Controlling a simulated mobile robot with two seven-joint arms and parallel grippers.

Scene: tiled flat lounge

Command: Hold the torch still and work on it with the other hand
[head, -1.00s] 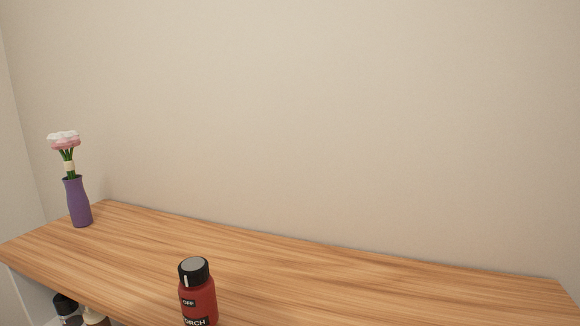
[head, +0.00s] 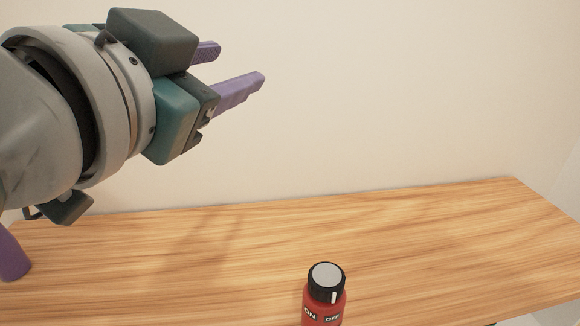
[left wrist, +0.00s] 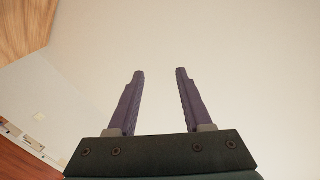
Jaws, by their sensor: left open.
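The torch (head: 324,296) is a red cylinder with a black ribbed cap and a grey top. It stands upright on the wooden top at the lower middle of the head view, its lower part cut off by the frame edge. ON and OFF labels show below the cap, and a white mark on the cap points near OFF. My left gripper (head: 236,70) is above and to the left of the torch, well apart from it. Its purple fingers are open and empty, as the left wrist view (left wrist: 160,75) also shows. My right gripper is not in view.
The wooden top (head: 420,235) is clear around the torch, with a plain wall behind. A purple vase (head: 12,255) stands at the far left edge, mostly cut off. The top's right edge shows at the right.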

